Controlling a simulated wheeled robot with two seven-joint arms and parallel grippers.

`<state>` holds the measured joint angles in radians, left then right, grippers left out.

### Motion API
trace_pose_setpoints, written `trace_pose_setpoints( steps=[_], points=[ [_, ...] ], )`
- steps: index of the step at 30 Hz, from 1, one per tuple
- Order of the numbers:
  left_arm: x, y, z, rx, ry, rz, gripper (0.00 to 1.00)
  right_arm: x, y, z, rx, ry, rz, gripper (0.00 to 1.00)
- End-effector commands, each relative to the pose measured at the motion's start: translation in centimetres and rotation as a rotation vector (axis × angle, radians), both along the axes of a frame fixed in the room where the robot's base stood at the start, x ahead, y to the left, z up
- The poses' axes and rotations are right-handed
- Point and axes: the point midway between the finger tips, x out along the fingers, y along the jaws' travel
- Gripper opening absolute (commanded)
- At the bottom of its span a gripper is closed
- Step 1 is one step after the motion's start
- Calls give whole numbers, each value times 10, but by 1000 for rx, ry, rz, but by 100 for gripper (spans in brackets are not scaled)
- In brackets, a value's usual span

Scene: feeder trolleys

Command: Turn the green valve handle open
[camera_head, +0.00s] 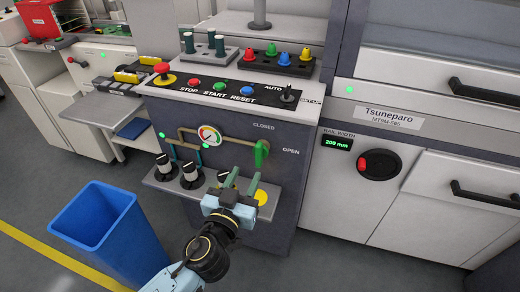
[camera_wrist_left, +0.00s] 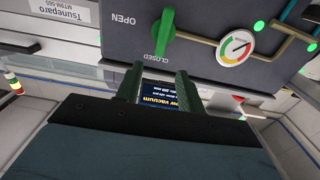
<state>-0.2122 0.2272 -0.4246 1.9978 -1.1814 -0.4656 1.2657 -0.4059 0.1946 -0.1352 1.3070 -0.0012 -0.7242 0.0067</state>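The green valve handle (camera_head: 262,153) sits on the front panel of the dark cabinet, at the right end of the brass pipe. It stands roughly upright, below the CLOSED label and left of the OPEN label. It also shows at the top of the left wrist view (camera_wrist_left: 163,36), apart from the fingers. My left gripper (camera_head: 242,181) is in front of and below the handle, not touching it. Its two green fingers are spread with an empty gap between them, also seen in the left wrist view (camera_wrist_left: 159,84). My right gripper is in neither view.
A round gauge (camera_head: 209,135) is on the pipe left of the handle. A shelf with black knobs (camera_head: 190,176) and a yellow disc (camera_head: 261,197) juts out below. A blue bin (camera_head: 105,232) stands at the left. A red knob (camera_head: 378,164) is on the right-hand machine.

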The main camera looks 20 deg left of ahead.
Motion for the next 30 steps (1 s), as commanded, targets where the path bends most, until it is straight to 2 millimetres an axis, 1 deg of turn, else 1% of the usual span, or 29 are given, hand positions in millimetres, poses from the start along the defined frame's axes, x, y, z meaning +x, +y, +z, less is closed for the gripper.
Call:
trace_pose_setpoints(
  steps=[1, 9, 15, 21, 30],
  points=[
    [10, 0, 2, 2, -2, 0, 38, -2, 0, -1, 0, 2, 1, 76],
    [61, -1, 1, 4, -1, 1, 38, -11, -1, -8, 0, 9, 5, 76],
    [91, -3, 0, 3, 1, 1, 38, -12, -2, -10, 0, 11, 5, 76],
    [106, -3, -1, 1, 2, 1, 38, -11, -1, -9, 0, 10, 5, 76],
    [109, -4, -1, 1, 3, 0, 38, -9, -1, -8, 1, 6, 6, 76]
  ],
)
